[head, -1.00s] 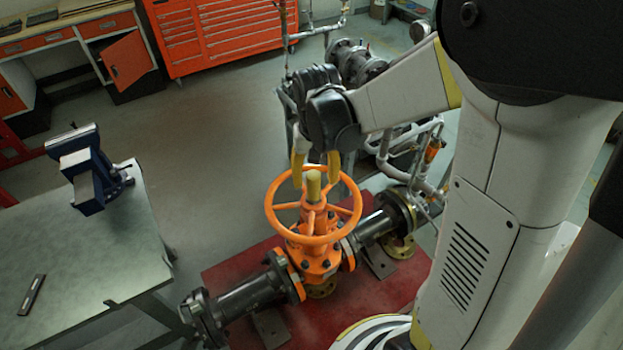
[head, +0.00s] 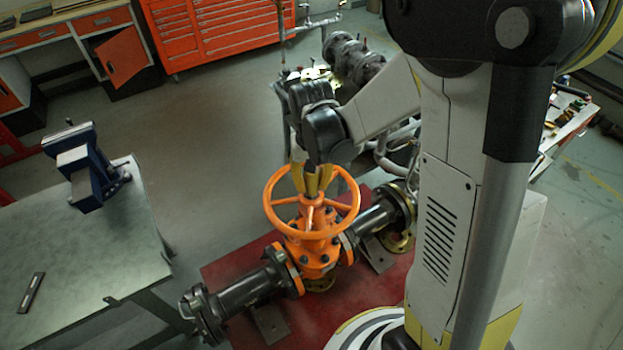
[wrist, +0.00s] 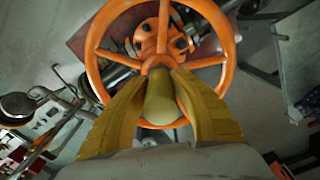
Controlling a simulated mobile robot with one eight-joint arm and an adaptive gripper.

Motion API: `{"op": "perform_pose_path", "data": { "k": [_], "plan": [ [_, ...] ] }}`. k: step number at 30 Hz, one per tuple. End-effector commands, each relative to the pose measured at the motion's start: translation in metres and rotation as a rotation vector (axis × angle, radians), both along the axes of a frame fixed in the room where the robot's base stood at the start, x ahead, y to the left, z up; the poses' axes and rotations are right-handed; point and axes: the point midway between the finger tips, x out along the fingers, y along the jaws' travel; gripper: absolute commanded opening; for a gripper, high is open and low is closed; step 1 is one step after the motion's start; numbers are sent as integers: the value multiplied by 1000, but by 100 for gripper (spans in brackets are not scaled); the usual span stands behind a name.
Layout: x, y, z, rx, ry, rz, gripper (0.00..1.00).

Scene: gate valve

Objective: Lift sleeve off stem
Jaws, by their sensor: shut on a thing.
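The valve's orange handwheel (head: 350,216) sits on top of the orange gate valve (head: 315,256), and it also shows in the wrist view (wrist: 228,45). The dull yellow sleeve (wrist: 161,98) stands at the wheel's hub, its round end towards the wrist camera. My gripper (head: 312,192) reaches down over the hub from above. Its yellow fingers (wrist: 160,95) are shut on the sleeve from both sides. The fingers mostly cover the sleeve in the head view. The stem is hidden, and I cannot tell whether the sleeve has risen on it.
Dark pipes (head: 245,292) run from both sides of the valve over a red base plate (head: 232,270). A workbench (head: 90,255) with a blue vise (head: 88,170) stands at the left. More pipework (head: 352,62) stands behind my arm. The floor between bench and valve is clear.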

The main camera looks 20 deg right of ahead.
Motion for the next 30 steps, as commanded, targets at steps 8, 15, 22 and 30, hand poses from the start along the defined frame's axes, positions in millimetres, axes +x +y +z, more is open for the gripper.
{"op": "perform_pose_path", "data": {
  "k": [8, 15, 22, 30],
  "plan": [
    [0, 0, 10, 0, 0, 0, 0],
    [0, 0, 45, 0, 0, 0, 0],
    [-1, 0, 78, 0, 0, 0, 0],
    [0, 0, 99, 0, 0, 0, 0]
  ]
}}
